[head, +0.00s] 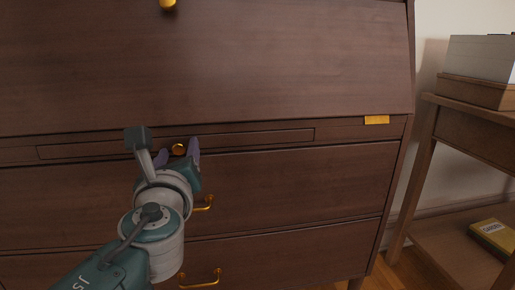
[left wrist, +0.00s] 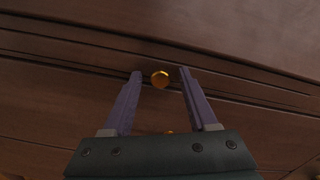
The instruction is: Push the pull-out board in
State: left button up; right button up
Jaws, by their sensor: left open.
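The pull-out board (head: 250,137) shows as a narrow dark wooden front in the strip between the desk's sloped upper panel and its drawers. Its front looks about level with the strip around it; I cannot tell exactly. A round gold knob (head: 178,149) is on it, and shows in the left wrist view (left wrist: 160,79) too. My left gripper (head: 180,151) is open at the board, its purple fingers on either side of the knob. In the left wrist view the fingers (left wrist: 160,72) are apart from the knob. My right gripper is not in view.
The dark wooden desk (head: 300,200) has drawers with gold handles (head: 203,203) below the board. A wooden side table (head: 440,110) stands at the right, with books on top and a yellow box (head: 492,234) on its lower shelf.

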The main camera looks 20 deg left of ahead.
pick_arm(q)
jog(key=shift+s+d, duration=0.2)
jog(key=shift+s, duration=0.05)
jog(key=p+v, duration=0.2)
jog(key=v, duration=0.7)
jog(key=shift+s, duration=0.2)
jog(key=shift+d, duration=0.1)
